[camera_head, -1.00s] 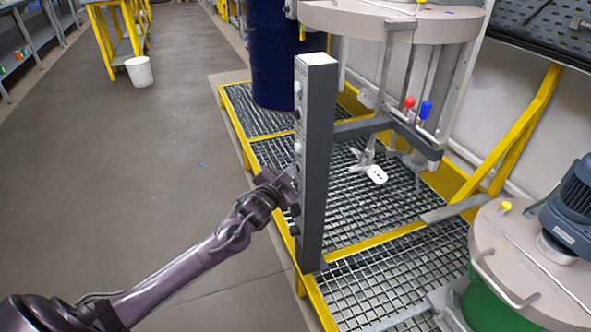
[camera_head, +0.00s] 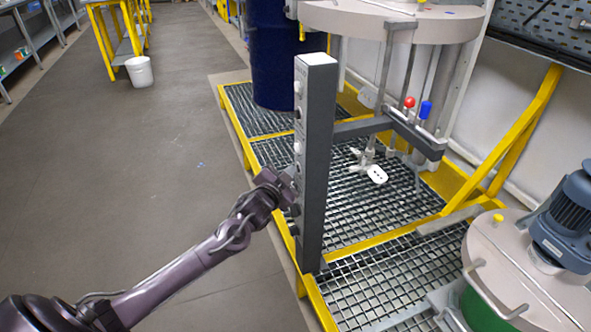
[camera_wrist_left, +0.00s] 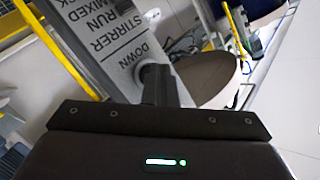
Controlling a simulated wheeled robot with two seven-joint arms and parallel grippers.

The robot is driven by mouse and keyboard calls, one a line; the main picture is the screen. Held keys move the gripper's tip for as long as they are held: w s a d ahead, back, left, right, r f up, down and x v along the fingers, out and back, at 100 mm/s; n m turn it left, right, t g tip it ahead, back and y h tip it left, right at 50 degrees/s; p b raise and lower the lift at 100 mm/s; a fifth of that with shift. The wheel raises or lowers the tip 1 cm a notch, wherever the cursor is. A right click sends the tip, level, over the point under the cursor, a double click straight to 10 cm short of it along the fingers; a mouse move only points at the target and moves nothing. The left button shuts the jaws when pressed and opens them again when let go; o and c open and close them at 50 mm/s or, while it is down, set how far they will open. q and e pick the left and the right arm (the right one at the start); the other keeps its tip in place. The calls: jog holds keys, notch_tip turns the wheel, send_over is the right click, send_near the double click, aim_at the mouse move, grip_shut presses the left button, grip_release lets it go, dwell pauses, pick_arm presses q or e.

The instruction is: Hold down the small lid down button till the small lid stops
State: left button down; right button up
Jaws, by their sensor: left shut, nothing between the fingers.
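The tall grey control post (camera_head: 318,150) stands at the edge of the grating, with a row of buttons on its left face. My left gripper (camera_head: 289,182) is shut and empty, its tips against that face partway down. In the left wrist view the fingertips (camera_wrist_left: 158,82) meet a round dark button (camera_wrist_left: 150,70) beside the printed word DOWN; they cover most of it. The small lid (camera_head: 515,250), pale and round with a blue motor (camera_head: 570,215) on top, sits low over a green drum (camera_head: 488,308). My right gripper is not in view.
A large lid (camera_head: 390,20) hangs at the back with stirrer shafts under it. A dark blue drum (camera_head: 275,55) stands on the yellow-framed grating. A bar with red and blue knobs (camera_head: 424,110) reaches right of the post.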

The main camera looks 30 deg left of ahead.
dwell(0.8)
pick_arm(q)
jog(key=shift+s, duration=0.1)
jog(key=shift+s+a+p, duration=0.6)
jog(key=shift+p, duration=0.1)
jog(key=shift+s, duration=0.1)
jog(key=s+a+p, duration=0.1)
jog(key=s, duration=0.1)
jog(key=s+a+p, duration=0.1)
jog(key=a+p, duration=0.1)
jog(key=shift+s+a, duration=0.15)
jog(key=shift+s, duration=0.2)
